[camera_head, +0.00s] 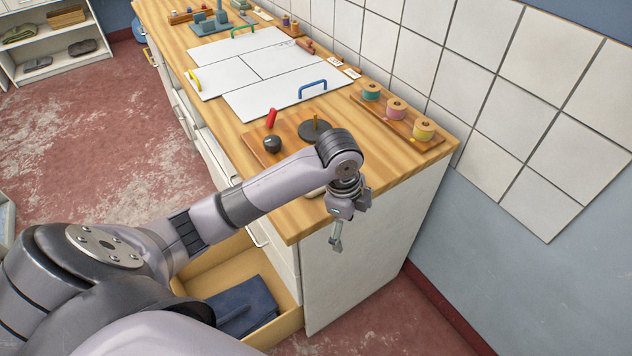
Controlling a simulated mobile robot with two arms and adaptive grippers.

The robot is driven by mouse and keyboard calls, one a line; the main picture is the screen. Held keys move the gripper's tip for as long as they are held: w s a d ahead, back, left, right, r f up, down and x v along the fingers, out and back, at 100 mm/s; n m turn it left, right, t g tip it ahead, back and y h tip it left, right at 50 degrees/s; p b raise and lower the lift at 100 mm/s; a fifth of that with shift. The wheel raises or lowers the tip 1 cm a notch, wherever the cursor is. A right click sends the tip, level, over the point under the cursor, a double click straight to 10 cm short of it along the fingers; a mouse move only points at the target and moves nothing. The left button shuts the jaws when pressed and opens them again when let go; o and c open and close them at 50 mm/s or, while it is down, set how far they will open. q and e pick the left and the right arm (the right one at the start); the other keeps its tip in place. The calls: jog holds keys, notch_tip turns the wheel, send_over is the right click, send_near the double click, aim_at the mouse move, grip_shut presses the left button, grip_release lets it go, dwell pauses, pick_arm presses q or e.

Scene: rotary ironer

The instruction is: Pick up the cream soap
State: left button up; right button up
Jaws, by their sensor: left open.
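I cannot make out a cream soap anywhere in the head view. My left gripper (349,219) is open and empty, hanging beyond the near end of the wooden counter (405,172), by its white end panel. Its fingers point down and touch nothing that I can see. My left arm crosses the near corner of the counter and hides part of its top and of the drawer below. My right gripper is not in view.
An open drawer (286,327) holds a dark blue item (245,305). On the counter are white panels (285,85) with coloured handles, a rack of thread spools (397,108), a black knob (272,143) and a dark disc (313,130). A tiled wall (480,75) borders the right side.

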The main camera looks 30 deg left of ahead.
pick_arm(q)
jog(key=w+a+r+m+g+y, duration=0.1)
jog(key=w+a+r+m, duration=0.2)
jog(key=a+r, duration=0.5)
jog(key=w+a+r+m, duration=0.2)
jog(key=a+r, duration=0.3)
jog(key=r, duration=0.5)
jog(key=f+p, duration=0.1)
jog(key=f, duration=0.4)
jog(key=f+p, duration=0.1)
jog(key=f, duration=0.5)
jog(key=shift+w+a+f, duration=0.15)
jog(key=shift+w+f, duration=0.05)
jog(key=shift+f, duration=0.05)
jog(key=f+p, duration=0.1)
jog(key=f, duration=0.1)
jog(key=f+p, duration=0.1)
jog(key=f, duration=0.1)
jog(key=shift+d+f, duration=0.2)
jog(key=shift+f, duration=0.55)
jog(key=shift+c, duration=0.2)
jog(key=c, duration=0.4)
jog(key=shift+w, duration=0.1)
jog(key=c, duration=0.9)
